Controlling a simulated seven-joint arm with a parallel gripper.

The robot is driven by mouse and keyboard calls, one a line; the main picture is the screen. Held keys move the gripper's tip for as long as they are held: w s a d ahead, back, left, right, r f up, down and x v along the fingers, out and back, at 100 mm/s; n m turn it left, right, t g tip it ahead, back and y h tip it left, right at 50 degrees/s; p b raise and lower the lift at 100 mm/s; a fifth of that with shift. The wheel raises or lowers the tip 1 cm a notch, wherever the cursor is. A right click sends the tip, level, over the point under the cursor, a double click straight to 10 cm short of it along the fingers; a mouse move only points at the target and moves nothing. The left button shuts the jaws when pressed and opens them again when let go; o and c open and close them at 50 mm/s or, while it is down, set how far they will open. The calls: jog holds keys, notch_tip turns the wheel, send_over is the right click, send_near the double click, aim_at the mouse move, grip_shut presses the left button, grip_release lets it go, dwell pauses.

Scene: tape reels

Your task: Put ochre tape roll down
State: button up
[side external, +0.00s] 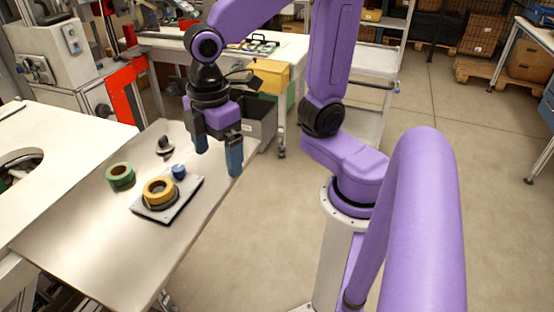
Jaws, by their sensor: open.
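The ochre tape roll (159,190) lies flat on a dark round part of a light grey plate (183,203) on the metal table. My gripper (218,162) hangs above the table, to the right of the ochre roll and higher than it. Its two blue fingers are spread apart with nothing visible between them. The gripper is apart from the roll.
A green tape roll (120,176) stands to the left of the plate. A small blue piece (179,171) sits at the plate's back edge. A grey metal part (164,146) stands farther back. The front of the metal table (120,255) is clear.

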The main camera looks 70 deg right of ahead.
jog(key=s+d+f, duration=0.1)
jog(key=s+d, duration=0.1)
jog(key=s, duration=0.3)
jog(key=s+d+f+m, duration=0.1)
jog(key=s+d+f, duration=0.1)
jog(key=s, duration=0.3)
jog(key=shift+d+f, duration=0.15)
jog(key=shift+d, duration=0.3)
